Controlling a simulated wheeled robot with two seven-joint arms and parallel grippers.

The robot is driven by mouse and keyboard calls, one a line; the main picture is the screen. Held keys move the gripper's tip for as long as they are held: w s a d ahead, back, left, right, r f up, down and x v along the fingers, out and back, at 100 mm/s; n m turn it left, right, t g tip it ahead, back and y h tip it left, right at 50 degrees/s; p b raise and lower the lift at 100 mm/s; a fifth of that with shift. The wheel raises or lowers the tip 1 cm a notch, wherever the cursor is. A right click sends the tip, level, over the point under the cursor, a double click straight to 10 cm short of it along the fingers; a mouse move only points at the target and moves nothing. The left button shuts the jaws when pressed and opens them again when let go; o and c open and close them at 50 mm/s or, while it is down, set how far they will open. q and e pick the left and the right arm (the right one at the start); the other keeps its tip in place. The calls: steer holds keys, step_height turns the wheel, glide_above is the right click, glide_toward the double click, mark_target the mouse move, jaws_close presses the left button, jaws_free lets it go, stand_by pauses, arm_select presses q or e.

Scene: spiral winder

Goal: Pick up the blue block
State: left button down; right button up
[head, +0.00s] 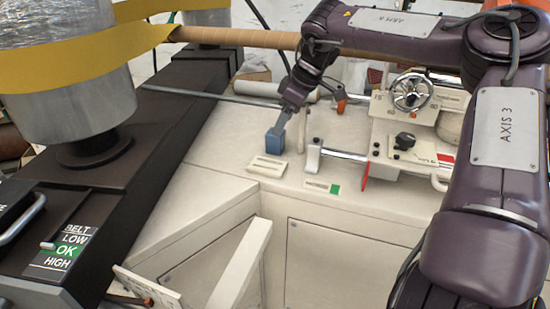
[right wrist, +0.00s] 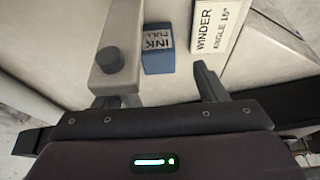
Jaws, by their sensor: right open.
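The blue block (head: 275,140) stands upright on the cream machine top in the head view, behind a small white plate. In the right wrist view, the blue block (right wrist: 158,62) shows a white label with dark lettering. My right gripper (head: 284,116) is just above and beside the block in the head view. In the right wrist view, my right gripper (right wrist: 155,84) is open and empty, with the block beyond the fingertips and between their lines. I cannot tell whether a finger touches it. My left gripper is not in view.
A grey bar with a dark round knob (right wrist: 110,60) lies close by the left finger in the right wrist view. A white "WINDER ANGLE" plate (right wrist: 215,25) is right of the block. A handwheel unit (head: 411,92) stands to the right. A brown tube (head: 240,37) crosses behind.

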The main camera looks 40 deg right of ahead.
mark_target(273, 138)
steer(key=shift+x, duration=0.85)
steer(key=x, duration=0.4)
steer(key=b+x, duration=0.1)
steer(key=x, duration=0.1)
steer(key=shift+w, duration=0.3)
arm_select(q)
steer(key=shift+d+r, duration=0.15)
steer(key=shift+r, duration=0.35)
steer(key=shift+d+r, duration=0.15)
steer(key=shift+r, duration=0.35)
arm_select(e)
steer(key=c, duration=1.2)
steer(key=shift+r, duration=0.15)
